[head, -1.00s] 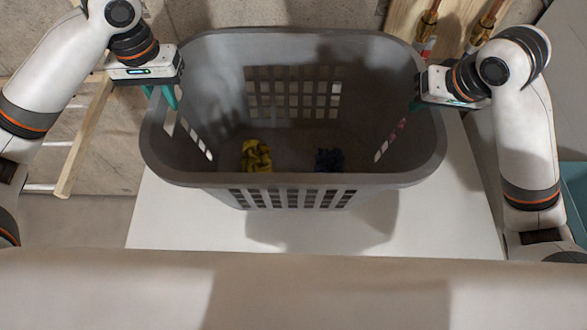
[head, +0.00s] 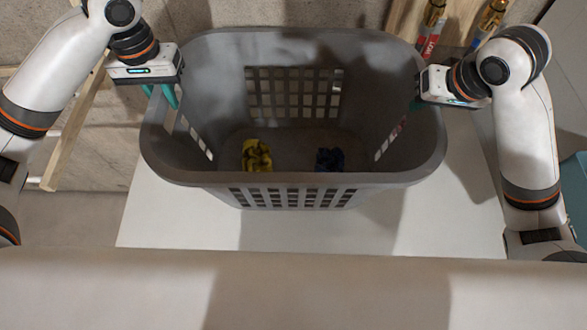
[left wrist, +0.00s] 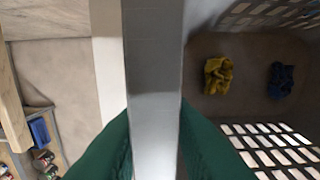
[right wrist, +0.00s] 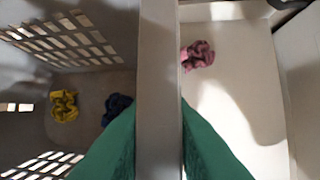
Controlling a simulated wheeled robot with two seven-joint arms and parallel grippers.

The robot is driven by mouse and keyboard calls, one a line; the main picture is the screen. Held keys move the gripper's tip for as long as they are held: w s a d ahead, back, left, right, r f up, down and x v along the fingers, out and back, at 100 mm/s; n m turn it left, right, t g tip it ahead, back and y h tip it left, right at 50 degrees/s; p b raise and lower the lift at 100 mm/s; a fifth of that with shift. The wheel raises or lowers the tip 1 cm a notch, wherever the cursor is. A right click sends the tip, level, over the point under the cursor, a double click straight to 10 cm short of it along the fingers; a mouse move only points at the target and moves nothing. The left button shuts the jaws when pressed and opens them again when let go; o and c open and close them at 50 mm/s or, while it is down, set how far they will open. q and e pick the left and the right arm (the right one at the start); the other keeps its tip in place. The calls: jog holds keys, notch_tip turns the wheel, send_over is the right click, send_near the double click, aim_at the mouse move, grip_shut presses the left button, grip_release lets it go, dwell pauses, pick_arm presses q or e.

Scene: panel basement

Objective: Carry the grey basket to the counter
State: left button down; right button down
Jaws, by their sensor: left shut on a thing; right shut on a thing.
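The grey basket (head: 290,180) is upright in the middle of the head view, over a white flat top. A yellow cloth (head: 257,155) and a dark blue cloth (head: 329,160) lie inside on its bottom. My left gripper (head: 166,96) is shut on the basket's left rim, one teal finger on each side. My right gripper (head: 418,104) is shut on its right rim. The rim also runs between the fingers in the left wrist view (left wrist: 153,90) and the right wrist view (right wrist: 158,90). The basket's underside is hidden. I cannot tell which surface is the counter.
The white top (head: 290,232) shows in front of and beside the basket. A pink cloth (right wrist: 197,55) lies outside the basket on its right. A wooden rail (head: 75,130) stands at left. Pipes with a red label (head: 428,47) are at the back right, a teal container (head: 574,190) far right.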

pick_arm(q)
jog(key=shift+a+f, duration=0.15)
jog(key=shift+f, duration=0.35)
pick_arm(e)
jog(key=shift+d+f, duration=0.1)
jog(key=shift+f, duration=0.35)
pick_arm(q)
jog(key=c, duration=1.7)
grip_release()
jog(key=shift+f+b, duration=0.1)
jog(key=shift+b, duration=0.25)
pick_arm(e)
jog(key=c, duration=1.7)
grip_release()
jog(key=shift+f, duration=0.1)
jog(key=shift+c, duration=0.2)
pick_arm(q)
jog(key=o, duration=0.4)
jog(key=shift+s, duration=0.2)
pick_arm(e)
jog(key=o, duration=0.4)
jog(key=shift+s, duration=0.15)
pick_arm(q)
jog(key=o, duration=0.8)
jog(key=shift+w, duration=0.1)
pick_arm(e)
jog(key=shift+o, duration=0.2)
pick_arm(q)
jog(key=shift+o, duration=0.2)
jog(key=shift+r, duration=0.2)
